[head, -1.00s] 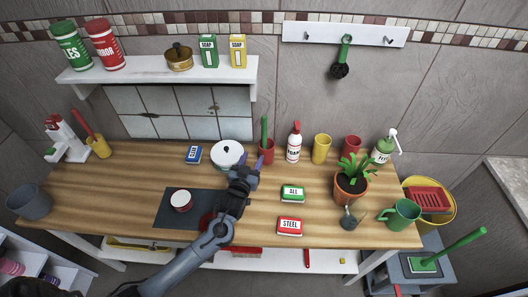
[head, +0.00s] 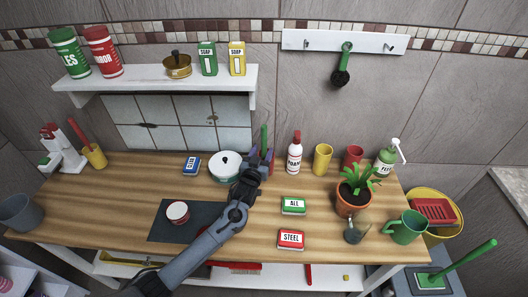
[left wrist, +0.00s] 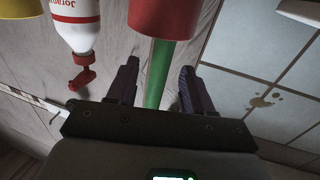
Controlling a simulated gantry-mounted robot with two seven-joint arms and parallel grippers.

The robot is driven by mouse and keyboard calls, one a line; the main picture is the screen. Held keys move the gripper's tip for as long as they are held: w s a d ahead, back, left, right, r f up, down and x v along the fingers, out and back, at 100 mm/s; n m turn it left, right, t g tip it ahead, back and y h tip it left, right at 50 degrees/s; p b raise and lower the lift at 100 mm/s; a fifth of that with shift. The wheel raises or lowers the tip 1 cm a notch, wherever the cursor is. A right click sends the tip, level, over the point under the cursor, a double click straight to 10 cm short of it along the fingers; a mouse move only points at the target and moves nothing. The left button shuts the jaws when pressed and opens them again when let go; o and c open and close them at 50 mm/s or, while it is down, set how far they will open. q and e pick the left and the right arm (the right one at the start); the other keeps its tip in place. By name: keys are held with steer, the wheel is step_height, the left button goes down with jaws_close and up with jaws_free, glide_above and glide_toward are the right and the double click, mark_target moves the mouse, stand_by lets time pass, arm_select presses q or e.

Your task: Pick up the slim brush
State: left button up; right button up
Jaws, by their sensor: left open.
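A thin green brush handle (head: 264,136) stands upright in a red cup (head: 271,168) at the back of the counter. My left gripper (head: 261,156) is open right in front of the cup and hides most of it. In the left wrist view, the green handle (left wrist: 158,75) runs between the two spread fingers of my left gripper (left wrist: 160,82), with the red cup (left wrist: 165,18) beyond. The fingers appear apart from the handle. The brush's lower end is hidden in the cup. My right gripper is not in view.
A white lidded pot (head: 225,171) stands close left of the gripper. A white-and-red bottle (head: 294,154) and a yellow cup (head: 322,158) stand to the right. A wall shelf (head: 160,80) hangs above. The counter's front middle has free room around the green box (head: 293,206).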

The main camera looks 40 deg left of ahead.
arm_select(q)
steer(key=shift+x, duration=1.4)
jaws_close()
steer(key=shift+r, duration=0.15)
